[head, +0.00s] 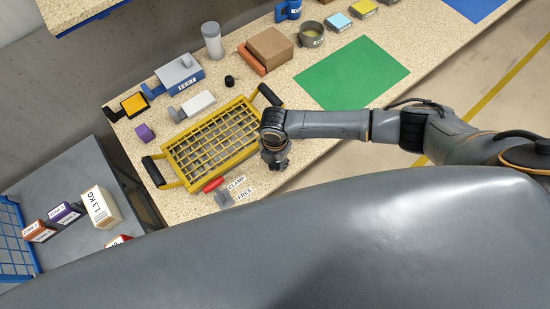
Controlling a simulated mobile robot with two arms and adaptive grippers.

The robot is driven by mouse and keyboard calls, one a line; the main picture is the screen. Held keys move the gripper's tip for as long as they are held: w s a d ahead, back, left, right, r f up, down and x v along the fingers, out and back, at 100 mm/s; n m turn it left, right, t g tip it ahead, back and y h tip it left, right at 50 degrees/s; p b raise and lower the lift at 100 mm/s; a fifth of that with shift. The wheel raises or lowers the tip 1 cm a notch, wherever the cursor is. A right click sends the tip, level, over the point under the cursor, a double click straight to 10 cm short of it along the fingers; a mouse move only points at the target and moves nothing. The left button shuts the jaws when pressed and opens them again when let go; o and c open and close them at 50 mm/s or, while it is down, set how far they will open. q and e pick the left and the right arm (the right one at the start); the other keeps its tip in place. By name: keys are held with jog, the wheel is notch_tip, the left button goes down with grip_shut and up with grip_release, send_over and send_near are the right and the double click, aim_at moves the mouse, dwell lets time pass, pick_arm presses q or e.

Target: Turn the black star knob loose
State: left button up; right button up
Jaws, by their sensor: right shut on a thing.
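My right gripper (280,166) points down at the tabletop, just right of the yellow wire-mesh tray. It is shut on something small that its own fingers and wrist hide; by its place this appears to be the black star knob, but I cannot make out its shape. A small black round piece (230,81) stands apart on the table behind the tray, too small to identify. My left gripper is not in view.
The yellow tray (166,153) with black handles lies close left of my right gripper. A red-handled clamp (213,185) and CLAMP and FREE labels (237,183) are near the front edge. Boxes, a grey cylinder (212,41) and a green mat (352,74) lie farther back.

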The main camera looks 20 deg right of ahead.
jog(key=n, duration=0.5)
jog(key=shift+n, duration=0.3)
jog(key=n+b, duration=0.1)
jog(key=n, duration=0.9)
jog(key=shift+d+b, duration=0.1)
jog(key=shift+b, duration=0.3)
jog(key=n+b, duration=0.1)
jog(key=n, duration=0.2)
jog(key=shift+n, duration=0.3)
jog(key=shift+n+b, duration=0.9)
jog(key=shift+n, duration=1)
jog(key=o, duration=1.2)
jog(key=shift+c, duration=0.2)
